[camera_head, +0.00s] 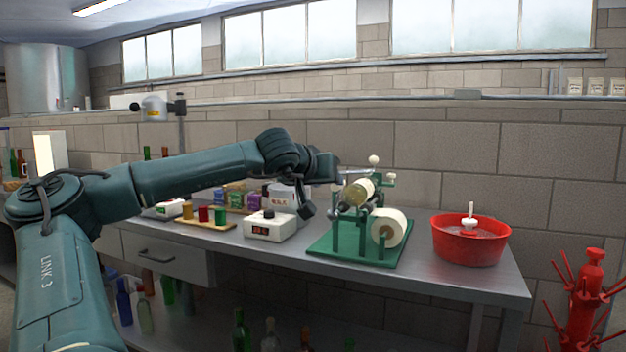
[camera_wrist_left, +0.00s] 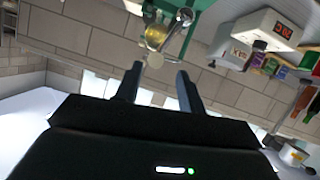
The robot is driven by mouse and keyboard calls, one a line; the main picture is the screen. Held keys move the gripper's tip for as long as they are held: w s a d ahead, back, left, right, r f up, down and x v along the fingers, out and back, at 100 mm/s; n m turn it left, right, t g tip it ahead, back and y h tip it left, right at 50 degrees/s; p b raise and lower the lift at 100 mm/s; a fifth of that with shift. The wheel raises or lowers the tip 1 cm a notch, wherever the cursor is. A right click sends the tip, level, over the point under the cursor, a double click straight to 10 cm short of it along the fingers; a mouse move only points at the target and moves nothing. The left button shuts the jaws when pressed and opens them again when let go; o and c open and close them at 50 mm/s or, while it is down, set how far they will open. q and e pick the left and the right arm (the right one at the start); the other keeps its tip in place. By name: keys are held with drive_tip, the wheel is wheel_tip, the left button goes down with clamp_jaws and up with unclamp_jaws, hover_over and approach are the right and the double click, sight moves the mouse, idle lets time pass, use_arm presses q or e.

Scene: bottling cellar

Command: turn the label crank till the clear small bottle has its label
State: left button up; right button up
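The labelling machine (camera_head: 360,245) has a green base and a white label roll (camera_head: 389,227) and stands on the bench. A small pale-yellow, see-through bottle (camera_head: 358,192) lies across its upper part; it also shows in the left wrist view (camera_wrist_left: 156,37). I cannot tell whether a label is on it. The crank's cream knob (camera_head: 374,160) is at the top of the machine. My left gripper (camera_head: 350,173) is beside the machine's top. In the left wrist view its fingers (camera_wrist_left: 158,75) are apart, with the knob (camera_wrist_left: 155,61) just beyond their tips. My right gripper is out of view.
A red tub (camera_head: 470,243) stands right of the machine, and a red bottle tree (camera_head: 589,300) is at the lower right. A white box with a red display (camera_head: 270,226) and several coloured jars stand to the left. Bottles sit below the bench.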

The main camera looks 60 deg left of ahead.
use_arm(q)
drive_tip(key=v, duration=0.6)
idle(0.4)
